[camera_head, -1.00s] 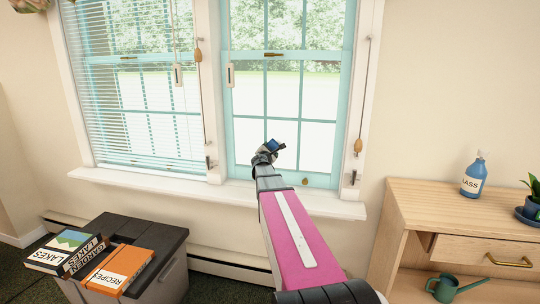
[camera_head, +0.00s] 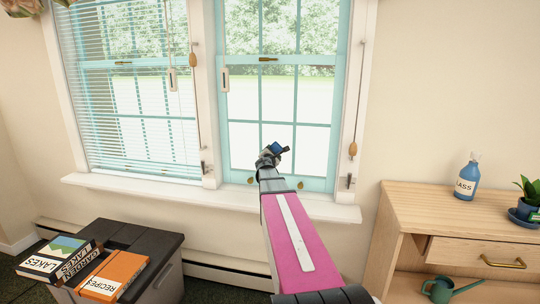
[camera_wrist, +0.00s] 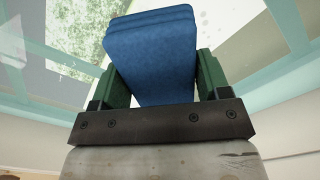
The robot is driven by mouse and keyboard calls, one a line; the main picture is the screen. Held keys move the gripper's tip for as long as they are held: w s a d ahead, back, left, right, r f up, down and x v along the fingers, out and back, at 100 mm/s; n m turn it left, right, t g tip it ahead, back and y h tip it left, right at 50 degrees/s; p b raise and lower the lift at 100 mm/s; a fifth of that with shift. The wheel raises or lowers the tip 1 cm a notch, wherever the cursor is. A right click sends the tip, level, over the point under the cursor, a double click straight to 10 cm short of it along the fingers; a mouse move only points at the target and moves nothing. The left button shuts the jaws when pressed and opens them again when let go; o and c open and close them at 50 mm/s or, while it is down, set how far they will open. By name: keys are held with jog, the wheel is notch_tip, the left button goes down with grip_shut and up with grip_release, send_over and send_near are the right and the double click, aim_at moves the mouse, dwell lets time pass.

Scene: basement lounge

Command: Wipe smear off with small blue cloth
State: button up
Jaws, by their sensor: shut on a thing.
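The small blue cloth (camera_wrist: 152,50) is folded into a thick pad between the green fingers of my gripper (camera_wrist: 152,80) in the wrist view. In the head view the cloth (camera_head: 279,148) is a small dark blue patch at the tip of my gripper (camera_head: 272,152), in front of the lower panes of the right window (camera_head: 247,136). I cannot tell whether the cloth touches the glass. Pale specks (camera_wrist: 205,15) show on the glass at the top of the wrist view. No clear smear shows in the head view; my gripper and the cloth hide part of the pane.
A white sill (camera_head: 215,196) runs below the windows. Blinds (camera_head: 132,110) cover the left window; a cord with a wooden pull (camera_head: 353,149) hangs at right. A dark bin (camera_head: 158,239) with books stands at lower left. A wooden cabinet (camera_head: 440,205) holds a blue spray bottle (camera_head: 467,180).

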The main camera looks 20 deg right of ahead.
aim_at(287, 154)
jog(key=shift+s+d, duration=0.7)
jog(key=shift+d, duration=0.25)
jog(key=shift+s+d, duration=0.65)
jog(key=shift+d, duration=0.35)
jog(key=shift+s+d, duration=0.7)
jog(key=shift+d, duration=0.25)
jog(key=shift+w, duration=0.1)
jog(key=shift+w+a, duration=1.4)
jog(key=shift+a, duration=0.15)
jog(key=shift+c, duration=0.3)
jog(key=shift+w+a, duration=0.6)
jog(key=shift+a, duration=0.4)
jog(key=shift+w+a, duration=0.6)
jog(key=shift+a, duration=0.4)
jog(key=shift+w+a, duration=0.6)
jog(key=shift+a, duration=0.4)
jog(key=shift+s, duration=0.2)
jog(key=shift+v, duration=2.95)
